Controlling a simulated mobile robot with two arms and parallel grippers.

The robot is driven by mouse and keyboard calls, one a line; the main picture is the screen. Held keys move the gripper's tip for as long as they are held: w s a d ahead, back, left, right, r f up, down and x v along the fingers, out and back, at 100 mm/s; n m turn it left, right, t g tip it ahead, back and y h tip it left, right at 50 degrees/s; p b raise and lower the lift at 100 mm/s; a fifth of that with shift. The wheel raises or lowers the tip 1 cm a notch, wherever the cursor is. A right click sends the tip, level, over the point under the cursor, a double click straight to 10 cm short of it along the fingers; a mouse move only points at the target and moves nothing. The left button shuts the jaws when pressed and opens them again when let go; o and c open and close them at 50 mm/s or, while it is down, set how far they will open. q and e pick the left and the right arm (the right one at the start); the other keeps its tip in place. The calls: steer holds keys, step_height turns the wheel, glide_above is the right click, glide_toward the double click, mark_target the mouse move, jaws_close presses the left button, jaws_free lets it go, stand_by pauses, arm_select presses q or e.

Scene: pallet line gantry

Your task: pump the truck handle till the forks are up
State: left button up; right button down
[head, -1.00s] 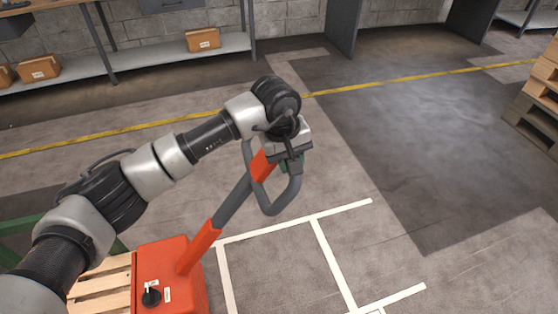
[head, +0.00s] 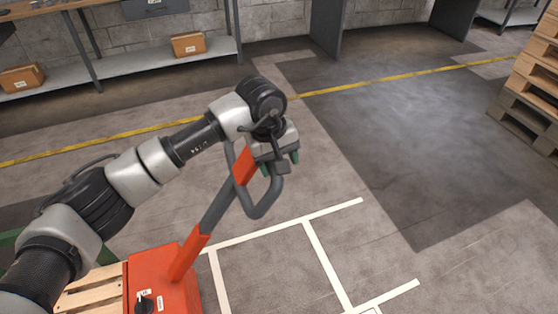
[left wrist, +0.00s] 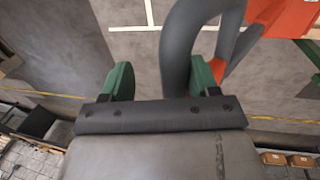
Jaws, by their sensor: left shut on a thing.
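The pallet truck is orange, with its body (head: 165,280) at the lower left of the head view. Its grey and orange handle (head: 215,212) slants up to the right and ends in a grey loop (head: 261,208). My left gripper (head: 278,160) is at the top of this loop, shut on it. In the left wrist view the loop's thick grey bar (left wrist: 178,50) passes between the green fingers of my left gripper (left wrist: 160,70), against the right-hand finger. The forks are not visible, so their height cannot be told. My right gripper is not in view.
A wooden pallet (head: 90,292) shows beside the truck body. White floor lines (head: 325,262) lie right of the truck on open floor. Stacked pallets (head: 535,90) stand at the far right. A shelf (head: 120,62) with cardboard boxes runs along the back wall.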

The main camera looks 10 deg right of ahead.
arm_select(q)
steer(key=r, duration=0.6)
steer(key=a+r, duration=0.1)
steer(key=r, duration=0.2)
steer(key=shift+s+a+r+b, duration=0.1)
steer(key=shift+s+r+b, duration=0.1)
steer(key=shift+b, duration=0.1)
steer(key=shift+s+a+r, duration=0.1)
steer(key=shift+a+r, duration=0.2)
steer(key=shift+r, duration=0.1)
steer(key=shift+d, duration=0.1)
steer(key=shift+c, duration=0.3)
